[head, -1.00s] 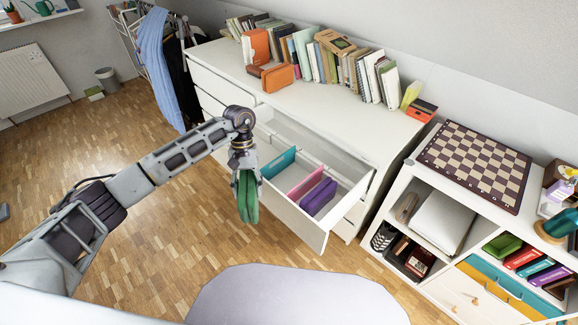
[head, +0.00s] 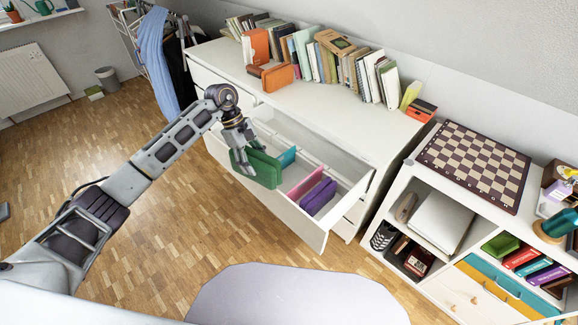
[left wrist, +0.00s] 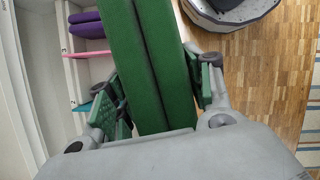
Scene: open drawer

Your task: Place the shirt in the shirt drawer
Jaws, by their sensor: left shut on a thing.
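A green folded shirt (head: 262,170) is held in my left gripper (head: 245,152), upright at the left part of the open white drawer (head: 318,238). It also shows between the fingers in the left wrist view (left wrist: 148,60). Whether the green shirt touches the drawer floor is hidden. My right gripper is not in view.
The white dresser (head: 310,105) carries several books and an orange box (head: 278,78). A low shelf unit with a chessboard (head: 477,163) stands at the right. Clothes hang on a rack (head: 160,65) at the back left. Wooden floor lies open at the left.

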